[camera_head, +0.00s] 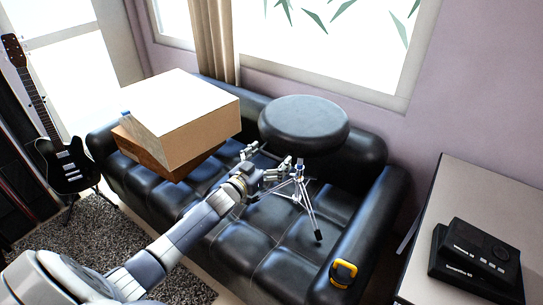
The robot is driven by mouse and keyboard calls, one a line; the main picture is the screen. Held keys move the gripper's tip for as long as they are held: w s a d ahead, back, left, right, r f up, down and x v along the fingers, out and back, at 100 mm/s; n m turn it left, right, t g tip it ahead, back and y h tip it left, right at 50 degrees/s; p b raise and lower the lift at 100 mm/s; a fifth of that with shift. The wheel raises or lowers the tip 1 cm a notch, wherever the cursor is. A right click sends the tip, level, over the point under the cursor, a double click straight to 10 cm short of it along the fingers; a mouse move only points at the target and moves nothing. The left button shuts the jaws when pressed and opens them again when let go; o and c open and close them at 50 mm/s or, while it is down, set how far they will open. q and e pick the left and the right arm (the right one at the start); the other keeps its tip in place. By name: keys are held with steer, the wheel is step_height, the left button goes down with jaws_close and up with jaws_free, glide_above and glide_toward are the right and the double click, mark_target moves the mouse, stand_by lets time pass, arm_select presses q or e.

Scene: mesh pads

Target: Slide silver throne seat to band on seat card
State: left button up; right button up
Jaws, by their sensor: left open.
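The drum throne stands on the black sofa, with a round black seat (304,124) on a silver tripod stand (301,193) with spread legs. My left gripper (276,164) is open just left of the stand, below the seat. Its fingers are close to the silver post, but I cannot tell whether they touch it. I cannot make out a seat card or a band in this view. My right gripper is not in view.
A pale box (188,115) sits on a brown box (150,158) at the sofa's left. A yellow and black object (344,273) lies on the right armrest of the sofa (364,225). Black devices (478,258) rest on a side table. A guitar (66,165) stands left.

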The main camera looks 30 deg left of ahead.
arm_select(q)
steer(key=shift+w, duration=0.15)
steer(key=c, duration=1.3)
step_height(320, 180, down, 5)
steer(key=b, duration=0.3)
steer(key=shift+r, duration=0.15)
steer(key=o, duration=1.3)
steer(key=shift+d, duration=0.1)
